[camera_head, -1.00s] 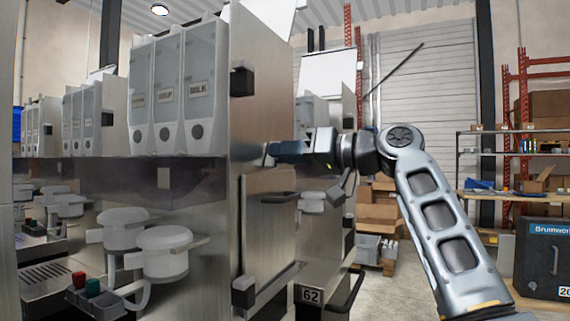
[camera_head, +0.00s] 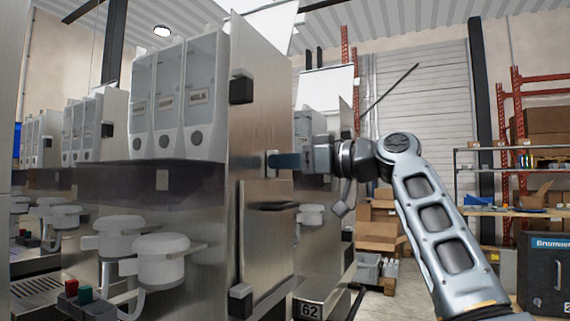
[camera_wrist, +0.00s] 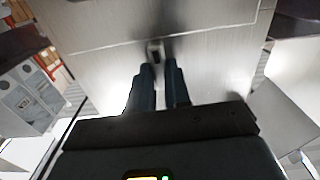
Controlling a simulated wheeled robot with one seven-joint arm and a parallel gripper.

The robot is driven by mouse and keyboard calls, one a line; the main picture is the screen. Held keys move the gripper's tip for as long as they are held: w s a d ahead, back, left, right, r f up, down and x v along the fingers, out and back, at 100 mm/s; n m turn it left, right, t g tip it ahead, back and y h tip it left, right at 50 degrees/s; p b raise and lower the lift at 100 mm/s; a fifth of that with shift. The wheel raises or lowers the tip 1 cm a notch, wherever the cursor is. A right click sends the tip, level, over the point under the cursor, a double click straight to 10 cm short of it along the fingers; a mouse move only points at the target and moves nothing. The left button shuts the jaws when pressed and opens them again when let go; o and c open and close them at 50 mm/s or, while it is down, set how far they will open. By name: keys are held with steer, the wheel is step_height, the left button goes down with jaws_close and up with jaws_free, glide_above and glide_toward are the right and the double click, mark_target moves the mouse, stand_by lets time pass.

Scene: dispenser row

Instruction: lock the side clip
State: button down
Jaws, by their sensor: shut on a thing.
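The side clip (camera_wrist: 155,50) is a small dark piece on the brushed steel side panel (camera_head: 262,125) of the nearest dispenser. In the wrist view it sits at the tips of my gripper's two dark blue fingers (camera_wrist: 161,64). My gripper (camera_head: 273,161) reaches in from the right in the head view, its fingers roughly level at the panel. The fingers are shut on the clip with a narrow gap between them. They hide most of the clip, so its exact position is hard to tell.
Black blocks (camera_head: 241,89) stick out at the panel's front edge, above and below my gripper. A dark handle (camera_head: 272,206) lies just below it. White canisters (camera_head: 160,247) stand left, under the hoppers (camera_head: 204,95). The aisle to the right is open, with shelving (camera_head: 520,175) beyond.

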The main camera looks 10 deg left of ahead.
steer(key=shift+f, duration=0.15)
steer(key=c, duration=1.1)
jaws_free()
steer(key=shift+b+v, duration=0.35)
steer(key=shift+v, duration=3.6)
